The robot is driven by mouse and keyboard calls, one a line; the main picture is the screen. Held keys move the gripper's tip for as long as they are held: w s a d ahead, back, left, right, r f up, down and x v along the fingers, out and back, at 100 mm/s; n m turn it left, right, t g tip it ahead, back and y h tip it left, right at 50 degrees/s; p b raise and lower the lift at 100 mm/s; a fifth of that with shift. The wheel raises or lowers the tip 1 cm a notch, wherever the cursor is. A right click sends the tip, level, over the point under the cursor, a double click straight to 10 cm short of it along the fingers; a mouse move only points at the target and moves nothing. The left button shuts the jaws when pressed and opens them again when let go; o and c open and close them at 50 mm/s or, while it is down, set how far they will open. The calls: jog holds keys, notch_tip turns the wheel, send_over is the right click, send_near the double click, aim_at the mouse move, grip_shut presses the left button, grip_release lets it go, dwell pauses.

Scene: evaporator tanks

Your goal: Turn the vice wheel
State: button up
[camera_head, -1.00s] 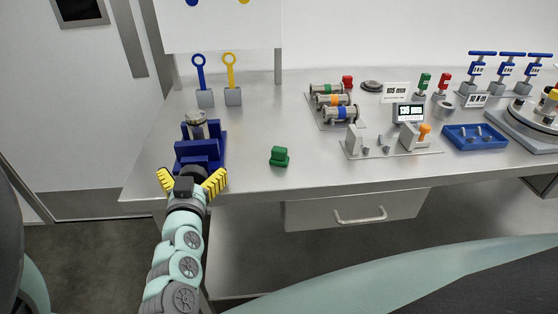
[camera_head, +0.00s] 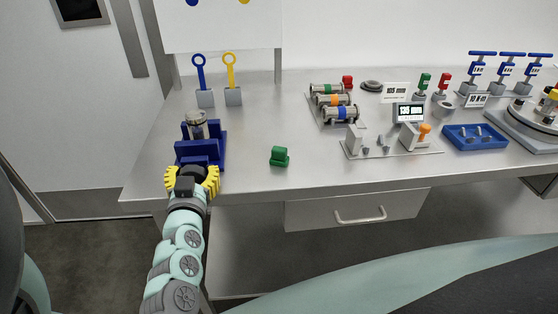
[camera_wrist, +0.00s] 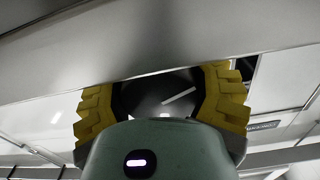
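The blue vice (camera_head: 203,152) stands at the left front of the steel bench, with a metal cylindrical part (camera_head: 196,122) at its far side. The dark round vice wheel (camera_head: 194,172) is on the vice's near side, at the bench's front edge. My gripper (camera_head: 192,178) reaches it from the front, with a ridged yellow finger on each side, closed in against its rim. In the wrist view, the wheel (camera_wrist: 165,95) is a dark disc with a pale line, between the two yellow fingers of my gripper (camera_wrist: 162,88). My palm hides part of the wheel.
A green block (camera_head: 279,157) lies on the bench right of the vice. Blue and yellow ring-topped tools (camera_head: 230,72) stand behind. Pipe pieces (camera_head: 335,103), a display device (camera_head: 408,113) and a blue tray (camera_head: 474,138) are further right. A drawer (camera_head: 350,208) is below the bench top.

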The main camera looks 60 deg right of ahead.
jog(key=shift+r, duration=0.1)
jog(key=shift+c, duration=0.3)
jog(key=shift+w+f+n+b, duration=0.1)
jog(key=shift+f+n+b, duration=0.1)
jog(key=shift+n+b, duration=0.85)
jog(key=shift+r+n+b, duration=0.25)
jog(key=shift+n+b, duration=0.2)
jog(key=shift+b, duration=0.05)
jog(key=o, duration=1.2)
jog(key=shift+f, duration=0.1)
